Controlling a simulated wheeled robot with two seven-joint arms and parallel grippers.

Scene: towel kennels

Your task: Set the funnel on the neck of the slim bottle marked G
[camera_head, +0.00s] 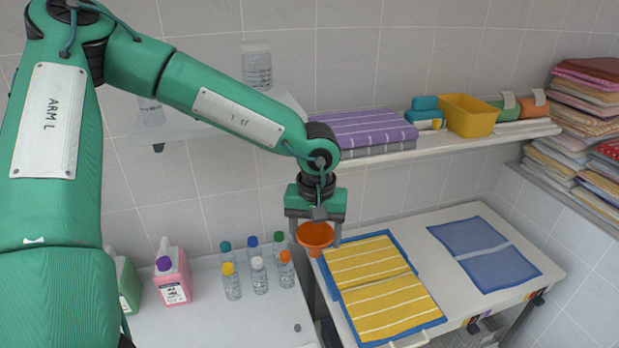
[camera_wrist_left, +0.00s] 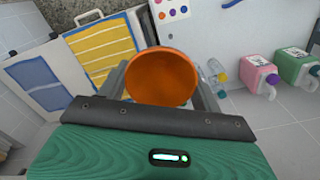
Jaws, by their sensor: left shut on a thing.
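My left gripper (camera_head: 315,228) is shut on an orange funnel (camera_head: 315,237) and holds it in the air, wide mouth up. In the left wrist view the funnel (camera_wrist_left: 161,78) sits between the fingers and hides what is behind it. Several slim clear bottles stand in two rows on the white counter, left of the funnel in the head view. They include a yellow-topped one (camera_head: 231,283), a white-topped one (camera_head: 259,278) and an orange-topped one (camera_head: 286,272). The letter G is too small to read on any of them. My right gripper is out of view.
A pink jug (camera_head: 173,280) and a green jug (camera_head: 127,284) stand left of the bottles. The counter (camera_head: 240,325) is clear in front. Right of the funnel, a yellow striped towel (camera_head: 380,290) lies on a blue one on a white top. A shelf (camera_head: 450,141) runs behind.

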